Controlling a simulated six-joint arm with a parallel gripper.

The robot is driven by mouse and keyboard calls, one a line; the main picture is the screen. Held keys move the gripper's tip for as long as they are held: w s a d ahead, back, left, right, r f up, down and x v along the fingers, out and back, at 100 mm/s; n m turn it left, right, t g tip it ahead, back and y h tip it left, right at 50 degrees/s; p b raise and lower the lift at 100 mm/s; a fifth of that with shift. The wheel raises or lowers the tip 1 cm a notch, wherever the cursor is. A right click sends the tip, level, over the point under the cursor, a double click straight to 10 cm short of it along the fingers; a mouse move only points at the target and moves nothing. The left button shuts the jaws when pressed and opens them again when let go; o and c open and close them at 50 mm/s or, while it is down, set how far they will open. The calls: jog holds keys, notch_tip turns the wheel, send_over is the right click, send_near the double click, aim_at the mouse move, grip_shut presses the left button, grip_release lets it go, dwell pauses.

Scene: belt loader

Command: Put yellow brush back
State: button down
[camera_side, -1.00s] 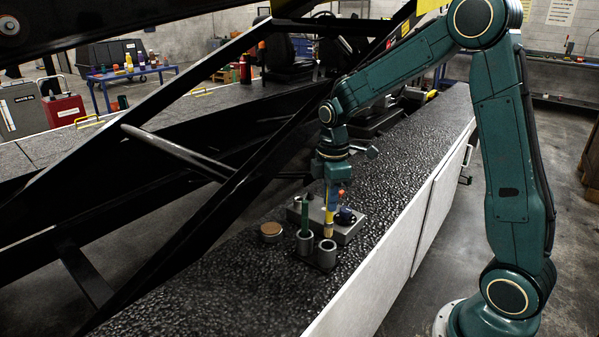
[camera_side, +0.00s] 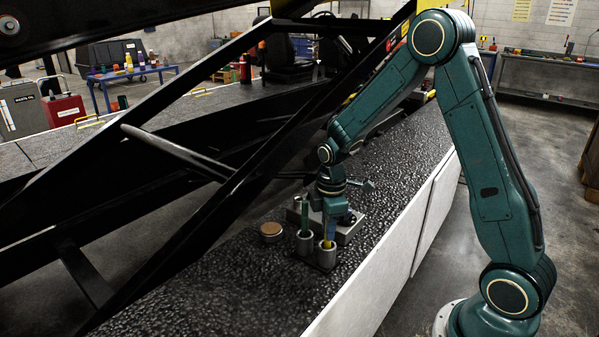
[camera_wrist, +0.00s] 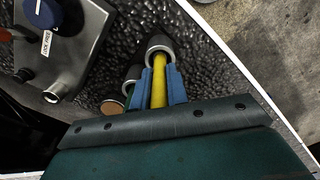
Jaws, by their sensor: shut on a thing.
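The yellow brush (camera_wrist: 159,88) is between the blue fingers of my gripper (camera_wrist: 160,75) in the wrist view, and the jaws are shut on it. Its far end is inside the mouth of the right-hand grey cup (camera_side: 327,256). In the side view the yellow brush (camera_side: 328,240) stands upright in that cup, with my gripper (camera_side: 329,229) just above the rim. A green-handled tool (camera_side: 305,218) stands in the neighbouring grey cup (camera_side: 304,244). The brush's lower end is hidden in the cup.
A grey box (camera_side: 347,232) with a blue knob (camera_wrist: 42,12) stands close behind the cups. A round brown-topped tin (camera_side: 271,231) lies left of them. The dark textured deck (camera_side: 220,290) is clear toward the front. A black diagonal beam (camera_side: 240,185) rises at left.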

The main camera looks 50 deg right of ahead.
jog(key=shift+f, duration=0.4)
jog(key=c, duration=1.4)
grip_release()
jog(key=shift+r, duration=0.15)
notch_tip(320, 180, up, 11)
jog(key=shift+r, duration=0.6)
